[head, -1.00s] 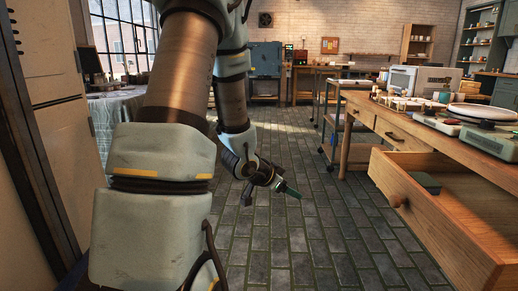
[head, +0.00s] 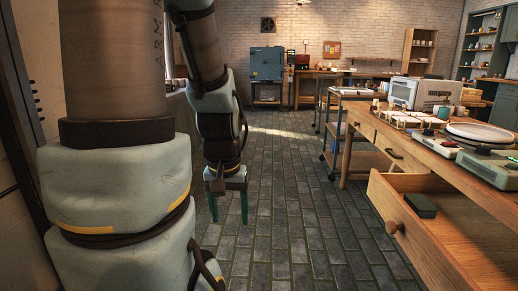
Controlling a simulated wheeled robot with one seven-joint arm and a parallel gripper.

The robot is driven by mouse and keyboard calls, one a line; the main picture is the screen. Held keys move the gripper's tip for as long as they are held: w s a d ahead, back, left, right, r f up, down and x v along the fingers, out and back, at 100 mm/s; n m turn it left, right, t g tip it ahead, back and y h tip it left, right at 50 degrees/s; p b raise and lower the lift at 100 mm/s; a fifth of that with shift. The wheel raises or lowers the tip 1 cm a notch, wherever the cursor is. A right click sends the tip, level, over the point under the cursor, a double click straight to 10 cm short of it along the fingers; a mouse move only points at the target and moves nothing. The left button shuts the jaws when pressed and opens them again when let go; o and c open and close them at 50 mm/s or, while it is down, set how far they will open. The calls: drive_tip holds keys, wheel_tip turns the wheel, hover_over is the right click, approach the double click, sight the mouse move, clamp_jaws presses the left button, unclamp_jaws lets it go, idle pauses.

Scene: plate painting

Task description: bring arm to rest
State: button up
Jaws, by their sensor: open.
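My arm fills the left side of the head view. My gripper (head: 229,206) hangs from it, pointing down over the brick floor. Its two green-tipped fingers are spread apart with nothing between them. It is left of the workbench and clear of it.
A wooden workbench (head: 424,153) stands at the right with its drawer (head: 440,257) pulled out. A dark green block (head: 420,205) lies in the drawer. Plates (head: 480,133) and a white appliance (head: 412,92) are on the bench top. A cart (head: 349,160) stands behind. The middle floor (head: 300,215) is clear.

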wheel_tip(320, 180, up, 20)
drive_tip(key=p, duration=1.7)
drive_tip(key=shift+f+p, duration=0.15)
drive_tip(key=shift+p, duration=0.2)
